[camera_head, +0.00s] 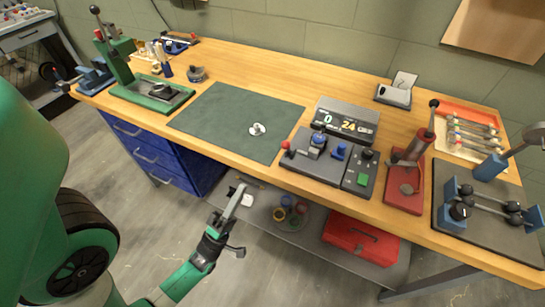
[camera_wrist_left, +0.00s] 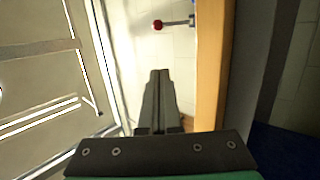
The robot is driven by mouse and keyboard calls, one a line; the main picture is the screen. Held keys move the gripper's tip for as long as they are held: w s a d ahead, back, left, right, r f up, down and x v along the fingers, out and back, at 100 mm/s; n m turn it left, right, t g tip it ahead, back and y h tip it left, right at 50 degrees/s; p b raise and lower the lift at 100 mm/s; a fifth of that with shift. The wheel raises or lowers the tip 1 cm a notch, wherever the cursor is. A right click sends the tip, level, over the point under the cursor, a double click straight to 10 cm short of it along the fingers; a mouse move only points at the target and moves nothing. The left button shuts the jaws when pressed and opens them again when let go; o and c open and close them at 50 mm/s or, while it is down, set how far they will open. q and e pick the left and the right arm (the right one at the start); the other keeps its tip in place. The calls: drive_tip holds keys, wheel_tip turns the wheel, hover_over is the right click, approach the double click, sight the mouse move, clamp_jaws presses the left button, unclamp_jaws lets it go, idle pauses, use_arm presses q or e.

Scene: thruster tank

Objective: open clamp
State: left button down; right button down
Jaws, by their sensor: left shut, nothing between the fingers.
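My left gripper (camera_head: 236,197) hangs in front of the bench, in the open space before the lower shelf. It is shut and empty, with no contact on any bench item. In the left wrist view its closed fingers (camera_wrist_left: 159,90) point along the bench edge. A grey fixture (camera_head: 318,158) with a red-knobbed lever (camera_head: 287,147) and blue parts sits at the middle front of the bench. A blue vise-like device (camera_head: 93,76) stands at the far left end. I cannot tell which of these is the clamp. A red knob (camera_wrist_left: 158,24) on a bar shows in the left wrist view.
A green press (camera_head: 125,75) stands at the bench's left, a dark mat (camera_head: 225,120) with a small metal part (camera_head: 257,129) in the middle, a red press (camera_head: 405,180) to the right. A red toolbox (camera_head: 360,238) sits on the lower shelf. Floor before the bench is free.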

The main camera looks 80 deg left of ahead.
sight(288, 147)
use_arm(q)
drive_tip(key=shift+r, duration=0.1)
drive_tip(key=x, duration=0.4)
drive_tip(key=w+d+x, duration=0.1)
drive_tip(key=x, duration=0.7)
drive_tip(key=shift+w+d, duration=0.25)
drive_tip(key=shift+w+r, duration=0.1)
drive_tip(key=shift+w, duration=0.35)
